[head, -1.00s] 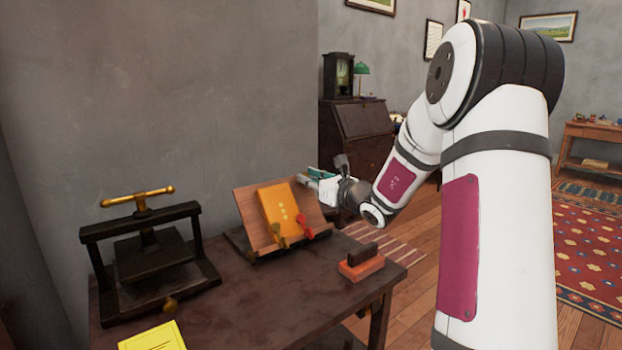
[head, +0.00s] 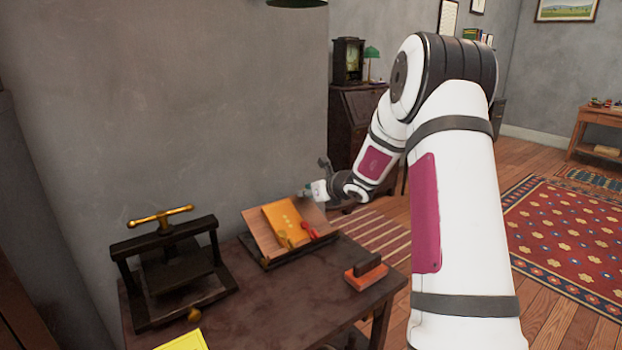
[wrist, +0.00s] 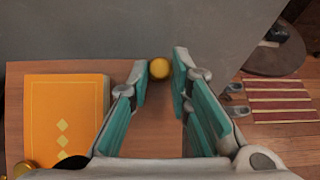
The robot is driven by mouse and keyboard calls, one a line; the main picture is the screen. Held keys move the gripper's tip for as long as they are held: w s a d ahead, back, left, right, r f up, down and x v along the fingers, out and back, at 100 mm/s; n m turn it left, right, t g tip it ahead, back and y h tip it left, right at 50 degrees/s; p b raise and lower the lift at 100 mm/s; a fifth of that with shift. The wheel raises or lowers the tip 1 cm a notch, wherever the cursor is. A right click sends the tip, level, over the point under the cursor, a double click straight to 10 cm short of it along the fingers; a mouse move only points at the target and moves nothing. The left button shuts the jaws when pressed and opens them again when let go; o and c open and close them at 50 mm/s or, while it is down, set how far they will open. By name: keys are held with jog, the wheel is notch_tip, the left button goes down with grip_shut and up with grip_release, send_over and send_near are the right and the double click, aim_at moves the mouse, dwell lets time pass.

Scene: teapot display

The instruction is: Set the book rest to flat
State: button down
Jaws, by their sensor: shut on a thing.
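The book rest (head: 259,235) is a wooden board on a dark base on the table, tilted back at a shallow slope. An orange book (head: 281,222) lies on the board, with a gold and a red clip at its lower edge. In the wrist view the book (wrist: 62,120) is left of my gripper (wrist: 160,66), and the bare board (wrist: 158,130) shows between the fingers. My gripper (head: 308,193) is at the board's upper right edge. Its teal-padded fingers are shut on a round brass knob (wrist: 159,69) at that edge. The finger contact is hard to see.
A black press with a brass handle (head: 160,217) stands on the table's left. A yellow paper (head: 183,341) lies at the front. A red block with a dark top (head: 366,275) sits near the right edge. The grey wall (head: 200,110) is close behind; open floor lies right.

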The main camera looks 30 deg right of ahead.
aim_at(304, 198)
jog(key=shift+w+d+f+g+p, duration=0.1)
jog(key=shift+w+f+g+p, duration=1.1)
jog(key=shift+p, duration=1)
jog(key=shift+w+f, duration=0.35)
jog(key=shift+f, duration=0.45)
jog(key=shift+w+f+b, duration=0.35)
jog(key=shift+f+b, duration=0.1)
jog(key=shift+f, duration=0.05)
jog(key=shift+w+a+f, duration=0.1)
jog(key=shift+w+a, duration=0.05)
jog(key=shift+a, duration=0.1)
jog(key=c, duration=1.6)
grip_release()
jog(key=shift+c, duration=0.2)
jog(key=shift+o, duration=0.9)
jog(key=shift+d+f, duration=0.1)
jog(key=shift+f, duration=0.15)
jog(key=v, duration=1.2)
jog(key=shift+r, duration=0.1)
